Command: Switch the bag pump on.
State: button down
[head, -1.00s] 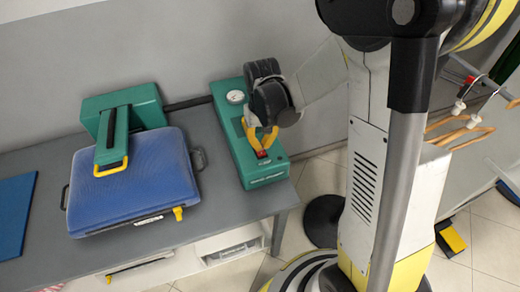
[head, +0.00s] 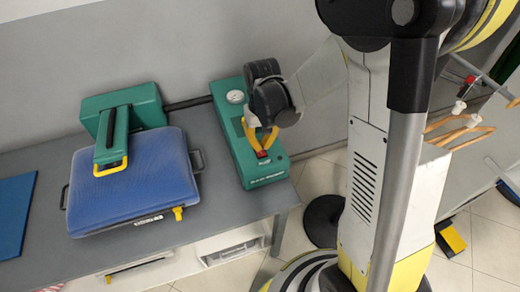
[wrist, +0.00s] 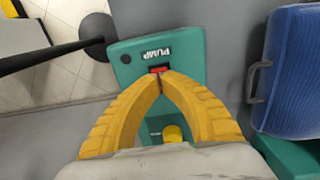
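The bag pump is a long green box (head: 238,142) on the right end of the grey table, with a round white gauge (head: 235,97) at its back. The wrist view shows its label "PUMP" and a red rocker switch (wrist: 160,69) near that end. The red switch also shows in the head view (head: 262,154). My gripper (head: 262,150) points down over the box. In the wrist view, its yellow fingertips (wrist: 160,77) meet with nothing between them, right at the switch's edge and partly covering it. I cannot tell whether they touch it or which way it is tipped.
A blue bag-like pad (head: 135,180) with a green press head (head: 122,120) stands left of the pump. A dark hose (head: 188,103) runs between them along the wall. A blue mat (head: 15,212) lies at far left. The table's right edge is close to the pump.

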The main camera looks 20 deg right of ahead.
aim_at(262, 153)
jog(key=shift+f+b, duration=1.4)
jog(key=shift+f, duration=0.3)
dwell(0.5)
jog(key=shift+r, duration=0.1)
jog(key=shift+r+p, duration=2.5)
jog(key=shift+r, duration=0.95)
